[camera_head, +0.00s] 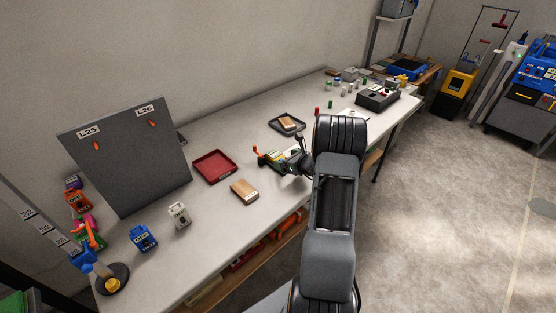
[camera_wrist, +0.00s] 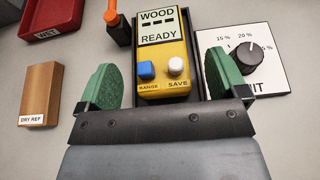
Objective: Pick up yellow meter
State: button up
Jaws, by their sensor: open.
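The yellow meter (camera_wrist: 162,58) lies in a dark holder, with a "WOOD --- READY" display, a blue RANGE button and a white SAVE button facing the wrist camera. My gripper (camera_wrist: 163,78) is open, its two green fingers on either side of the meter's lower end.
A dark tray (camera_head: 274,125) with a block lies behind.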

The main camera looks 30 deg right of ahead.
jog(key=shift+x, duration=0.75)
jog(key=c, duration=1.2)
jog(key=shift+o, duration=0.2)
jog(key=shift+r, duration=0.15)
